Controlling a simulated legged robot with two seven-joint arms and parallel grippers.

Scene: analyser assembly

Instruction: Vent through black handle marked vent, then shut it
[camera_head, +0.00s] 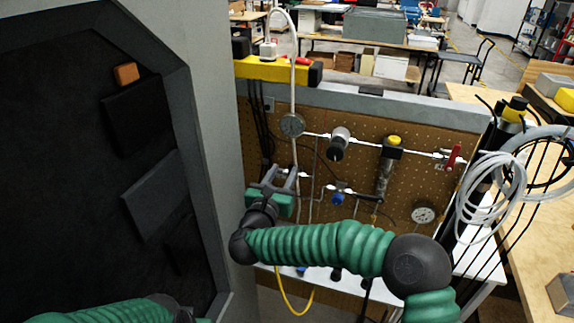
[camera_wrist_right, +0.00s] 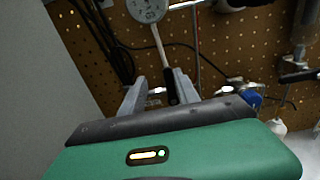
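My right gripper (camera_head: 280,174) is at the lower left of the pegboard panel, its two grey fingers pointing at the tubing. In the right wrist view the fingers (camera_wrist_right: 160,82) are spread apart. A small black handle (camera_wrist_right: 170,87) shows between them, closer to the right finger, by a white fitting. Whether a finger touches it I cannot tell. No "vent" marking is readable. The handle's lower part is hidden behind the gripper body. My left arm shows only at the bottom left of the head view, and its gripper is not visible.
A round gauge (camera_head: 291,125) sits above the gripper; it also shows in the wrist view (camera_wrist_right: 147,8). A blue knob (camera_head: 337,199) is to the right. A red-handled valve (camera_head: 453,157) and a second gauge (camera_head: 423,214) are farther right. A large grey cabinet (camera_head: 190,90) stands close on the left.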

